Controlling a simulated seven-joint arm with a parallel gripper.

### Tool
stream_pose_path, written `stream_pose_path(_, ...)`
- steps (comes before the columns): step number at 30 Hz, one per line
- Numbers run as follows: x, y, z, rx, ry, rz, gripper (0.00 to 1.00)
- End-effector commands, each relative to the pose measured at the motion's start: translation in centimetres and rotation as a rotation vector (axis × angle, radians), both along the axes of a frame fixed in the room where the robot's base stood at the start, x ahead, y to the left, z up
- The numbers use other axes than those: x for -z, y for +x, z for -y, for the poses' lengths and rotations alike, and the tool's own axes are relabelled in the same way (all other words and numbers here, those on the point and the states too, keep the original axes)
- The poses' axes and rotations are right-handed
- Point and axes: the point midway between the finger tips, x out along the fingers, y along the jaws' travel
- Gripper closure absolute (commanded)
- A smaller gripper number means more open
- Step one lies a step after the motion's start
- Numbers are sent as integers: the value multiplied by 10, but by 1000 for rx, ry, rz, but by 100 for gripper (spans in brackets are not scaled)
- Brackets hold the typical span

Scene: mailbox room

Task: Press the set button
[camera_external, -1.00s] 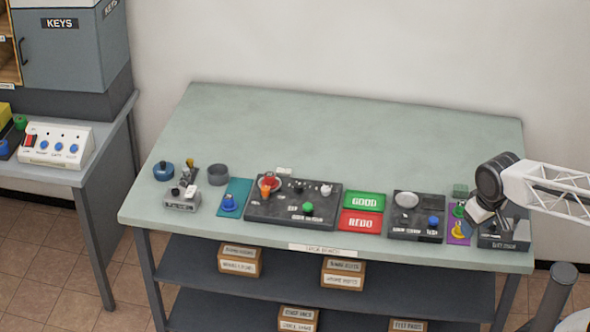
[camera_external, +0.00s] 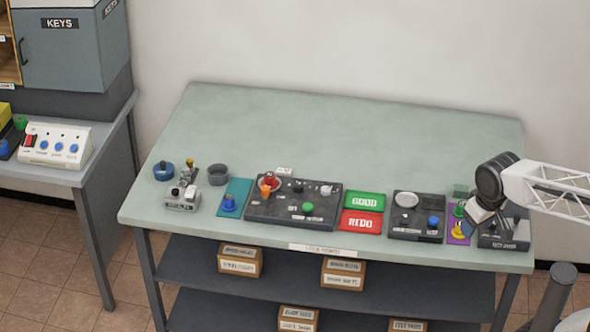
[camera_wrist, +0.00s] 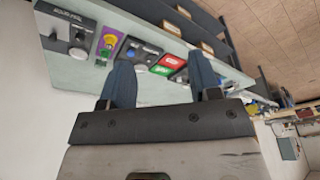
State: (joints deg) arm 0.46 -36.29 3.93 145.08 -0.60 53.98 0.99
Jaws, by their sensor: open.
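No label that I can read for certain says "set", so I cannot tell which control is the set button. A dark control box (camera_external: 503,236) sits at the bench's right front corner; a dark box with a silver knob (camera_wrist: 78,36) shows at upper left in the wrist view. Other candidates are a green button (camera_external: 308,207) on the wide black panel (camera_external: 262,217) and a blue button (camera_external: 433,221) on the smaller black panel (camera_external: 404,234). My gripper (camera_wrist: 160,58) is open and empty, its two blue fingers apart. In the external view it hangs near the right-hand box, its fingertips unclear.
Green GOOD (camera_external: 364,201) and red REDO (camera_external: 361,223) plates lie between the panels. A purple mat (camera_external: 459,236) with small pieces lies left of the right-hand box. A white button console (camera_external: 56,147) stands on the left table. The back of the bench (camera_external: 350,135) is clear.

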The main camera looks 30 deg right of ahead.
Motion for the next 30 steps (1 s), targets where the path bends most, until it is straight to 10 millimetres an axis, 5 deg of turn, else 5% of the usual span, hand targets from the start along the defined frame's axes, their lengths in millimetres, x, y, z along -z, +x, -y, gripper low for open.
stream_pose_path(13,0,0,0,0,0,0,43)
stream_pose_path(24,0,0,0,0,0,0,100)
stream_pose_path(30,0,0,0,0,0,0,100)
